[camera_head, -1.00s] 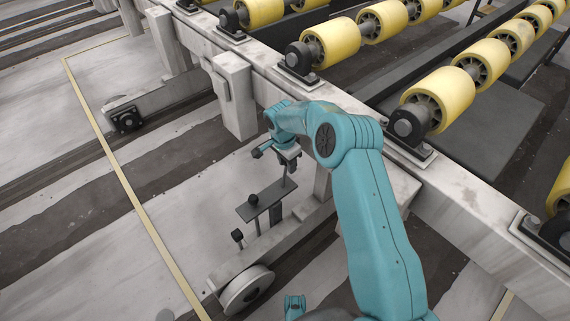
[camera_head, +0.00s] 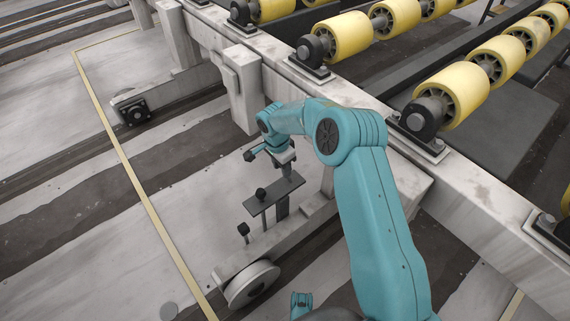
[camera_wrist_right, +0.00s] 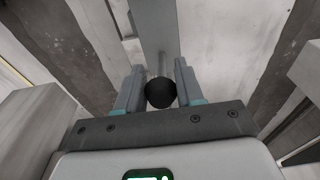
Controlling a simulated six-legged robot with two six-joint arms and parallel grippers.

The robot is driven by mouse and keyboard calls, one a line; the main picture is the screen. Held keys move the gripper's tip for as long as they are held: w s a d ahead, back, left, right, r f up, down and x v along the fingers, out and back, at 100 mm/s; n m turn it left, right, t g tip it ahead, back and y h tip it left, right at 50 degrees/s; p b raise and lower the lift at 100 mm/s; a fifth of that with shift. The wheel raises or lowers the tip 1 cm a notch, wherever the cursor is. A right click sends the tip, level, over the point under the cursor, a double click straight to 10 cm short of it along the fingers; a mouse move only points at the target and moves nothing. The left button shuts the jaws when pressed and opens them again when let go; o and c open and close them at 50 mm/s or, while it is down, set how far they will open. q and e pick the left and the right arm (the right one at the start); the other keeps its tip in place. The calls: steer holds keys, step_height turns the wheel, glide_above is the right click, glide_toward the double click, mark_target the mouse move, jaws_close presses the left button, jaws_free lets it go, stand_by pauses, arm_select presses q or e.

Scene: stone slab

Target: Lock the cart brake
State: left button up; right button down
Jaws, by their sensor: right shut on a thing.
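The cart's brake assembly shows in the head view as a dark flat plate (camera_head: 258,208) on a post, above a pale wheel (camera_head: 252,284) by the cart's lower beam. One black knob (camera_head: 261,194) stands at the plate's near end, and another black knob (camera_head: 243,228) stands lower on the left. My right gripper (camera_head: 287,173) is above the plate's far end, pointing down. In the right wrist view its two fingers (camera_wrist_right: 160,92) are shut on a black ball knob (camera_wrist_right: 160,94) with a thin rod behind it. That knob is hidden in the head view. My left gripper is not in view.
The cart's worn white frame (camera_head: 345,100) carries yellow rollers (camera_head: 345,35) along the back and right. A white upright post (camera_head: 240,92) stands left of my right arm. A yellow floor line (camera_head: 140,190) runs on the left, with open floor beside it.

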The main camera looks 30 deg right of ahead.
steer(key=shift+a+f, duration=0.2)
steer(key=shift+a, duration=0.1)
stand_by(0.6)
steer(key=c, duration=0.8)
jaws_free()
steer(key=shift+d+r, duration=0.1)
steer(key=shift+r, duration=0.2)
step_height(320, 180, up, 16)
steer(key=a+p, duration=0.2)
steer(key=p, duration=0.3)
steer(key=shift+f, duration=0.15)
steer(key=shift+s, duration=0.1)
